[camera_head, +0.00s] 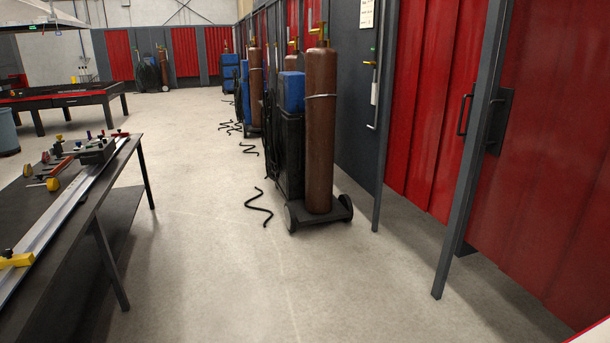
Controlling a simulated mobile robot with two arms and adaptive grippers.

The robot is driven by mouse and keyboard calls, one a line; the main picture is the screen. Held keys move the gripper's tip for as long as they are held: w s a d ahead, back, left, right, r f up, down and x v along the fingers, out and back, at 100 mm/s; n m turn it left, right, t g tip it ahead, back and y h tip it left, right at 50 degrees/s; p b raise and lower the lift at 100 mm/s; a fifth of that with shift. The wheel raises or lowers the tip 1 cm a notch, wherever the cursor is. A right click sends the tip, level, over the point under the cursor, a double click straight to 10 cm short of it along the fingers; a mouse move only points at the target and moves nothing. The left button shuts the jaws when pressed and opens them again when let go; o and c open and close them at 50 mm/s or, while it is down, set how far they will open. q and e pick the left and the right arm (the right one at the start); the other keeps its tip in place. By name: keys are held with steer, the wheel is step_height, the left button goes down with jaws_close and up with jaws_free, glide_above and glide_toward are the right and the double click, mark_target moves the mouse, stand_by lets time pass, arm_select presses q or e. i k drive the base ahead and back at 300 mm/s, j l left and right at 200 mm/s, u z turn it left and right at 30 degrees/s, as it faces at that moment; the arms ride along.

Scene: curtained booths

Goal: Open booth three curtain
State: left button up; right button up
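Red booth curtains line the right side. The nearest red curtain (555,170) fills the right edge and is drawn across, seen at a slant. Beyond a grey post (474,150) hangs another red curtain (425,110), also drawn across its opening. A dark handle (464,115) shows at this curtain's right side. A dark plate (501,121) shows at the near curtain's left edge. A small white sign (367,13) is on the grey panel, but its text is too small to read. I cannot tell which booth is number three. Neither of my grippers is in view.
A welding cart with a brown gas cylinder (321,130) stands by the grey panel (352,100), with another cart behind it. Black cables (259,208) lie on the floor. A dark worktable (45,235) with clamps is at the left.

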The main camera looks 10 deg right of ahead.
mark_target(538, 29)
steer(key=i+z, duration=0.1)
steer(key=i, duration=0.55)
steer(key=i+j, duration=0.2)
steer(key=i, duration=0.4)
steer(key=i+j+z, duration=0.15)
steer(key=i, duration=0.5)
